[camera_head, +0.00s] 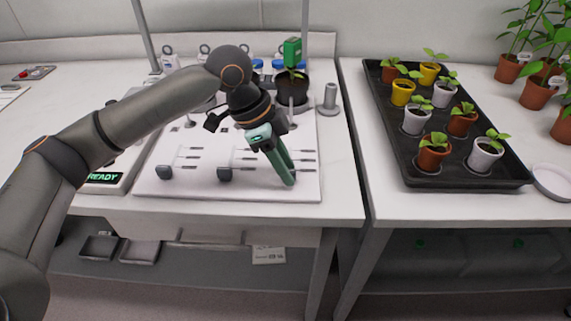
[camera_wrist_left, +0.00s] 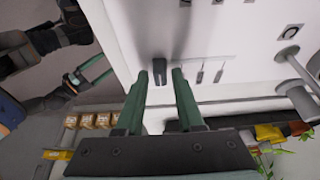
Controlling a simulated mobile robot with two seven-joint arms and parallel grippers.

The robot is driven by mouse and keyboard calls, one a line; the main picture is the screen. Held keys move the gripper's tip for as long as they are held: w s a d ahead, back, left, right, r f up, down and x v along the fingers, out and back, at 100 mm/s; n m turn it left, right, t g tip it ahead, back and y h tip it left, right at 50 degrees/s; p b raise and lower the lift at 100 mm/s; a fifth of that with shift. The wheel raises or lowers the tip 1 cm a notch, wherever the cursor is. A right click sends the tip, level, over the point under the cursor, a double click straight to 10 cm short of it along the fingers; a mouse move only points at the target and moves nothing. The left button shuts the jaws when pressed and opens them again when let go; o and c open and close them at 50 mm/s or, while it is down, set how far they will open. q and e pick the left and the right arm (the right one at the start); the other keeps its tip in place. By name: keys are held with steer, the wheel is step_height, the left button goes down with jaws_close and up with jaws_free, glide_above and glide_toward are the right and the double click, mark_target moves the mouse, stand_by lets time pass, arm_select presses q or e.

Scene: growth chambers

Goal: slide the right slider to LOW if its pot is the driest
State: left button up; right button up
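A white slider panel (camera_head: 150,184) lies on the bench. Its left knob (camera_head: 164,172) and middle knob (camera_head: 224,174) are dark and near the front edge. The right slider's dark knob (camera_wrist_left: 159,70) shows in the left wrist view between my left fingertips; in the head view my gripper hides it. My left gripper (camera_head: 290,182) is open, pointing down at the panel's front right; I cannot tell whether it touches the knob. A dark pot (camera_head: 292,95) with a green probe (camera_head: 292,52) stands behind; my arm covers the area left of it. My right gripper (camera_wrist_left: 95,76) shows open in the left wrist view.
A grey post (camera_head: 328,101) stands at the panel's right. A box with a READY display (camera_head: 103,177) is at the left. Bottles with blue caps (camera_head: 278,64) stand at the back. A black tray (camera_head: 440,183) of potted seedlings is on the right bench, past a gap.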

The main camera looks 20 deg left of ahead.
arm_select(q)
jaws_close()
stand_by(1.1)
